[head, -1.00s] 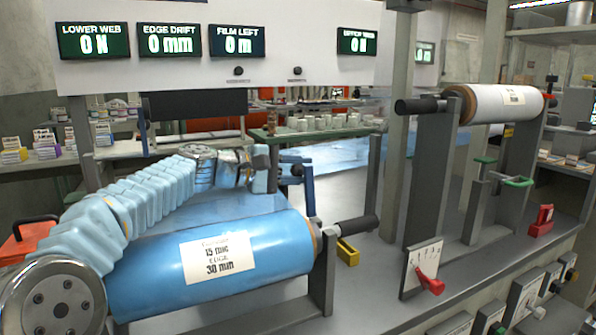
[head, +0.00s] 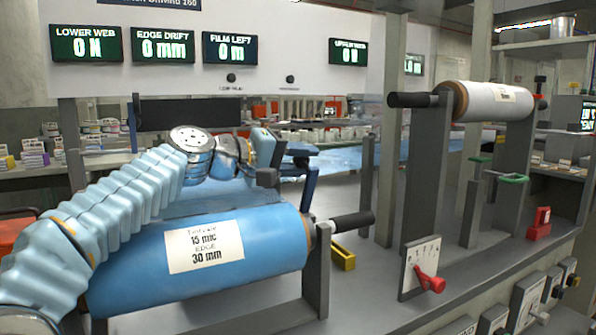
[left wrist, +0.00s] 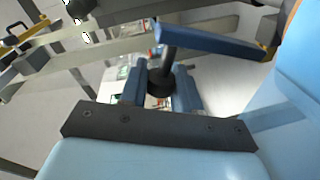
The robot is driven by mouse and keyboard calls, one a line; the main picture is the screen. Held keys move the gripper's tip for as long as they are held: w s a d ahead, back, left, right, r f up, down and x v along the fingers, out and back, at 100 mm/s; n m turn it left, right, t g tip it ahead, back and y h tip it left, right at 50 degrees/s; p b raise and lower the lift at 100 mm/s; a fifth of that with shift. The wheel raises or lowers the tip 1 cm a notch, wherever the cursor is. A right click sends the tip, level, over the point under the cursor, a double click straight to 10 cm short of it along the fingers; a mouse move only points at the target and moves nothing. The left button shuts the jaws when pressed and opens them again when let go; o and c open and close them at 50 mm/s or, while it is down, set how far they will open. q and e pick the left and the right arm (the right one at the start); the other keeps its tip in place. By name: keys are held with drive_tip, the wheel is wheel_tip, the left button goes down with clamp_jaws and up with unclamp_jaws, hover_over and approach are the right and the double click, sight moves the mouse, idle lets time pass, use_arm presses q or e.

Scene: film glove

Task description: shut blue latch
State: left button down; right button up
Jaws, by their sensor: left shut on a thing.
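The blue latch (head: 309,188) stands behind the right end of the blue film roll (head: 262,245). In the left wrist view its blue bar (left wrist: 220,41) runs to the right from a dark stem and knob. My left gripper (head: 287,160) is at the top of the latch, above and behind the roll. In the left wrist view my left gripper (left wrist: 161,88) has its two blue fingers on either side of the dark knob and is shut on it. The latch's lower end is partly hidden by the roll and its stand. My right gripper is not in view.
A dark roll end (head: 345,222) sticks out to the right of the blue roll, near a yellow block (head: 343,257). A white roll (head: 495,102) sits on grey posts at the right. A red lever (head: 430,282) is on a white plate. The grey bench between is mostly clear.

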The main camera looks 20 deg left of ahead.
use_arm(q)
drive_tip(key=shift+s+d+f+m, duration=0.1)
drive_tip(key=shift+s+d+m, duration=0.1)
drive_tip(key=shift+m, duration=0.1)
drive_tip(key=c, duration=0.8)
unclamp_jaws()
drive_tip(key=shift+c, duration=0.2)
drive_tip(key=b+v, duration=0.1)
drive_tip(key=v, duration=1.2)
drive_tip(key=shift+s+a, duration=0.15)
drive_tip(key=shift+s, duration=0.25)
